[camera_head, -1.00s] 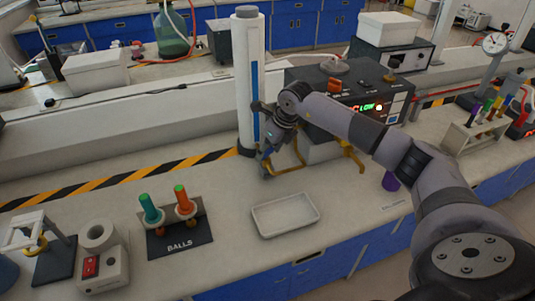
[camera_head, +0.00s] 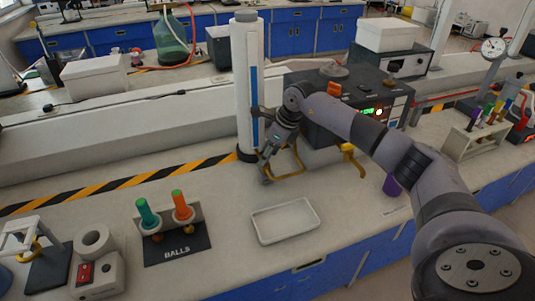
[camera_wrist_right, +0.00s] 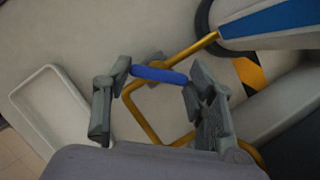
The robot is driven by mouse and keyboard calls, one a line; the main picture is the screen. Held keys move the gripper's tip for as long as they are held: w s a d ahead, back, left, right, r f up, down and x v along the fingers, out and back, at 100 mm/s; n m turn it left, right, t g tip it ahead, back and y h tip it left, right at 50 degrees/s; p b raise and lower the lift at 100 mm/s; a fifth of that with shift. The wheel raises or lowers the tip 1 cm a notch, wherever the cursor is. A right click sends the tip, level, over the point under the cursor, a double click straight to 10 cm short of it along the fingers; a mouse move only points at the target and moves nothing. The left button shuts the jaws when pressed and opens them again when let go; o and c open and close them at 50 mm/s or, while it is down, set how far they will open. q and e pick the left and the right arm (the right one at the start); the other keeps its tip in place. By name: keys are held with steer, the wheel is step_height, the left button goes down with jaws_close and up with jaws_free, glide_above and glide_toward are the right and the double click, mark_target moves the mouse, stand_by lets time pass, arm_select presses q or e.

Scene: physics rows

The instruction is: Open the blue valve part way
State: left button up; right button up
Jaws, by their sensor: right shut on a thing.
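The blue valve handle (camera_wrist_right: 159,75) shows in the right wrist view as a short blue bar lying across the gap between my fingers. My right gripper (camera_wrist_right: 155,80) is shut on it, one finger at each end. A thin brass-coloured pipe (camera_wrist_right: 143,113) runs behind the handle from the white column with a blue stripe (camera_wrist_right: 262,24). In the head view my right gripper (camera_head: 265,172) is low beside the foot of the white column (camera_head: 243,85), and the handle is too hidden there to make out. My left gripper is not in view.
A white tray (camera_head: 258,234) lies in front of the gripper. A dark instrument box (camera_head: 330,92) stands behind my arm, with a yellow bent pipe (camera_head: 350,155) in front. A balls stand (camera_head: 178,253) is to the left. Bench between stand and column is clear.

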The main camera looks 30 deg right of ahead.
steer(key=o, duration=1.1)
steer(key=shift+o, duration=0.2)
steer(key=v, duration=1.2)
steer(key=shift+a, duration=0.1)
